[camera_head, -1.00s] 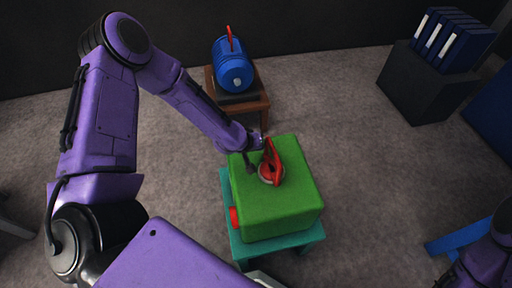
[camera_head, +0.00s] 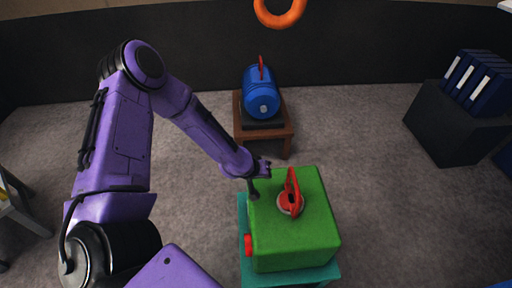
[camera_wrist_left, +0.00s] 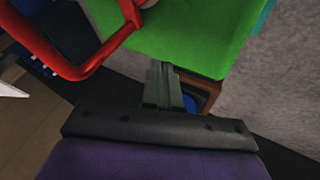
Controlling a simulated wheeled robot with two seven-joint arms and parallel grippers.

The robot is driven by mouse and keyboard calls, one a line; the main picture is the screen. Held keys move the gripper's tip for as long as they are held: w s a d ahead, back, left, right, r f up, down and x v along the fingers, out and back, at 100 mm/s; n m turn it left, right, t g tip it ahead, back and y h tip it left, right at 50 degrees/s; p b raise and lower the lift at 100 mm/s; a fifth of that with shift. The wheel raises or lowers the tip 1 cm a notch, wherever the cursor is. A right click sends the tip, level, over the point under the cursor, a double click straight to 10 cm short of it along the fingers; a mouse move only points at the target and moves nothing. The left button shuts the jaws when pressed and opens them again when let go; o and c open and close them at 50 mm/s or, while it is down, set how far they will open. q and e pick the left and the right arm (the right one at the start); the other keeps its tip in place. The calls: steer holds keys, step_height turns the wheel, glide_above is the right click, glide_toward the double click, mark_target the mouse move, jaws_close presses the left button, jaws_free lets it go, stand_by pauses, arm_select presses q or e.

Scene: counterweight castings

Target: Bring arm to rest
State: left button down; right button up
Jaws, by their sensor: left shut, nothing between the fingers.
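My left arm (camera_head: 120,140) comes in from the left in the head view. My left gripper (camera_head: 264,168) is beside the far left top edge of the green casting (camera_head: 315,235), and its fingers are shut and empty. The left wrist view shows the shut fingers (camera_wrist_left: 162,85) with the green casting (camera_wrist_left: 190,35) beyond them and its red handle (camera_wrist_left: 75,70) at the left. The handle (camera_head: 292,188) stands on a round pale base on the casting's top. My right gripper is not in view.
The green casting rests on a teal stand (camera_head: 243,215). A blue motor-like object (camera_head: 262,98) sits on a brown table (camera_head: 280,134) behind. A dark cabinet (camera_head: 445,120) with blue binders (camera_head: 480,78) stands at the right. An orange ring (camera_head: 279,14) shows at the top. Open floor lies between.

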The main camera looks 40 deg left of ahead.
arm_select(q)
steer(key=shift+s+a+r+n+t+y, duration=0.7)
steer(key=shift+s+a+r+n, duration=0.9)
steer(key=shift+r, duration=2.6)
steer(key=s+d+f+m+g+y, duration=0.1)
steer(key=s+f, duration=0.4)
steer(key=s, duration=0.3)
steer(key=s+f+m+g+y, duration=0.1)
steer(key=s+f+g, duration=0.1)
steer(key=s+f, duration=0.4)
steer(key=s+d+f+g+y, duration=0.1)
steer(key=s+f, duration=0.4)
steer(key=s, duration=0.6)
steer(key=shift+d+f+m+g+y+p, duration=0.25)
steer(key=shift+d+m+g+y+p, duration=0.15)
steer(key=shift+g, duration=0.3)
steer(key=shift+s, duration=0.1)
